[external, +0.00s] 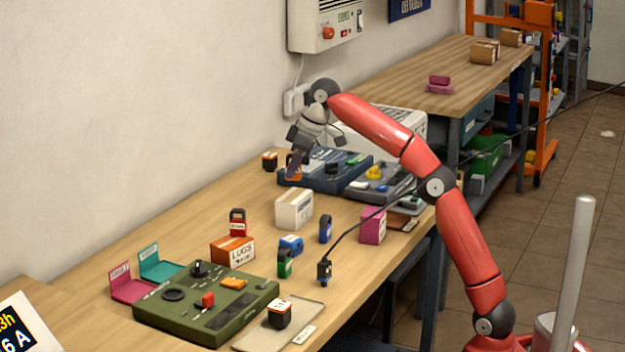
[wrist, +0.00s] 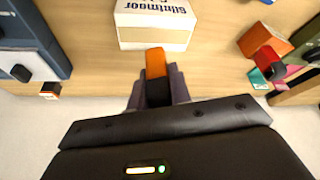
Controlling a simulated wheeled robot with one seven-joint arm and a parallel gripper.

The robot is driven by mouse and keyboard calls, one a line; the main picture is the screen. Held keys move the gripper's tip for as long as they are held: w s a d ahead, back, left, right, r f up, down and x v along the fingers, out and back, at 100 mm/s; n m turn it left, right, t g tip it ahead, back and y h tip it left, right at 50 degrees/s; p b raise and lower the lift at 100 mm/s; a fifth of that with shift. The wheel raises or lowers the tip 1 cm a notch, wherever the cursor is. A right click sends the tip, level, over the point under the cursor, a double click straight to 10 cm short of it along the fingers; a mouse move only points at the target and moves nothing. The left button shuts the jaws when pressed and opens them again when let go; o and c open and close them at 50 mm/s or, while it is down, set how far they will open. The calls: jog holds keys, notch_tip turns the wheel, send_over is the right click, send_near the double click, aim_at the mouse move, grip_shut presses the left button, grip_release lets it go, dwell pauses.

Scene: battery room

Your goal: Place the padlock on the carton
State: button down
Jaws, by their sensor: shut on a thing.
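My gripper (external: 292,166) is shut on an orange and dark thing (external: 294,172), which looks like the padlock. It is held over the far part of the bench, near the blue-grey device. In the wrist view the padlock (wrist: 155,63) shows between the fingers (wrist: 158,84), its orange part pointing away; the fingers hide part of it. A white carton (external: 294,209) stands on the bench, nearer the camera than my gripper. In the wrist view this carton (wrist: 154,25) lies just beyond the padlock, with print on its side. Its top looks bare.
An orange-and-white LUGS box (external: 233,251) carries a red padlock (external: 237,222). A blue padlock (external: 326,229), a green padlock (external: 285,263) and a pink box (external: 373,226) stand nearby. A blue-grey device (external: 325,172) and a small black-orange block (external: 270,161) flank my gripper.

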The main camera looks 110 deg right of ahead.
aim_at(294, 180)
jog(key=shift+f, duration=1.95)
jog(key=shift+f, duration=0.15)
jog(key=c, duration=1.3)
grip_release()
jog(key=v, duration=0.7)
jog(key=shift+s+r, duration=0.2)
jog(key=shift+r, duration=0.15)
jog(key=shift+a, duration=0.1)
